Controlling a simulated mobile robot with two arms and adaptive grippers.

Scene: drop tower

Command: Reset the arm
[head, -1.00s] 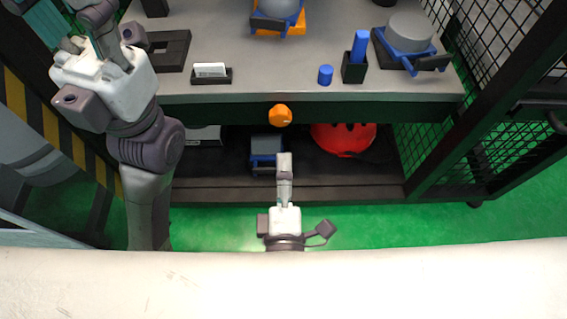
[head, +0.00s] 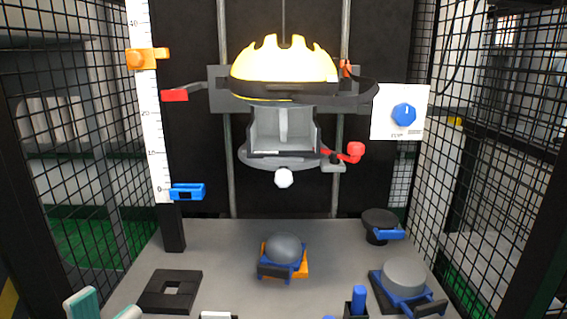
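The drop tower's carriage (head: 283,130) hangs on two vertical rails, with a glowing yellow helmet (head: 284,62) on top. A dark lever with a red tip (head: 175,95) sticks out left of the carriage. A red-handled lever (head: 355,151) sits at its lower right. I cannot tell which part the task calls the arm. Two teal fingertips, seemingly my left gripper's (head: 107,309), show apart at the bottom left edge, well below the levers. Nothing shows between them, and the rest of that gripper is out of frame. My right gripper is not in view.
A white scale (head: 152,110) carries an orange slider (head: 147,58) and a blue slider (head: 188,192). A panel with a blue knob (head: 404,115) is at right. A grey dome (head: 284,248) and other parts stand on the bench (head: 220,240). Mesh walls flank both sides.

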